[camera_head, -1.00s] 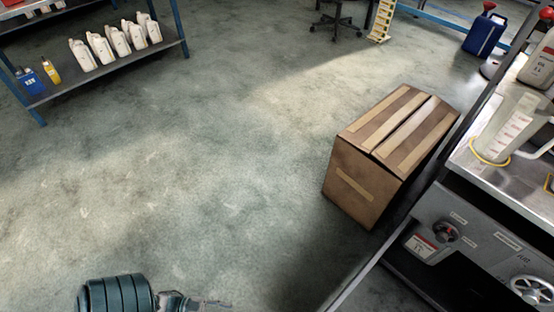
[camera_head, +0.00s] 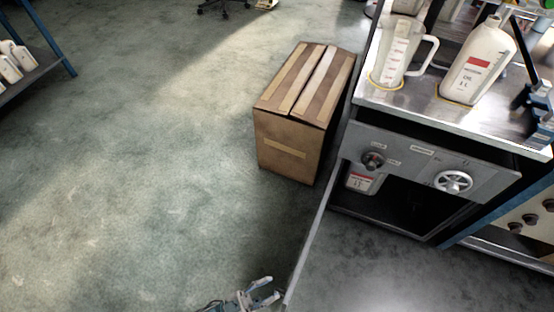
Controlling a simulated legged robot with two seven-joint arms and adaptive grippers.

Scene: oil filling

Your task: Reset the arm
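My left gripper (camera_head: 272,290) is at the bottom edge of the view, low over the floor, with its two light fingers apart and nothing between them. It is just left of the lower end of a thin grey open door panel (camera_head: 312,238); I cannot tell whether they touch. My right gripper is not in view. On the metal bench (camera_head: 385,101) a clear measuring jug (camera_head: 394,55) stands inside a yellow ring. A white oil bottle (camera_head: 478,62) with a red label stands upright to its right, also at a yellow ring.
A closed cardboard box (camera_head: 290,145) stands on the floor left of the bench. The bench front has a black knob (camera_head: 373,160) and a silver handwheel (camera_head: 453,182). A dark blue device (camera_head: 537,97) is at the right edge.

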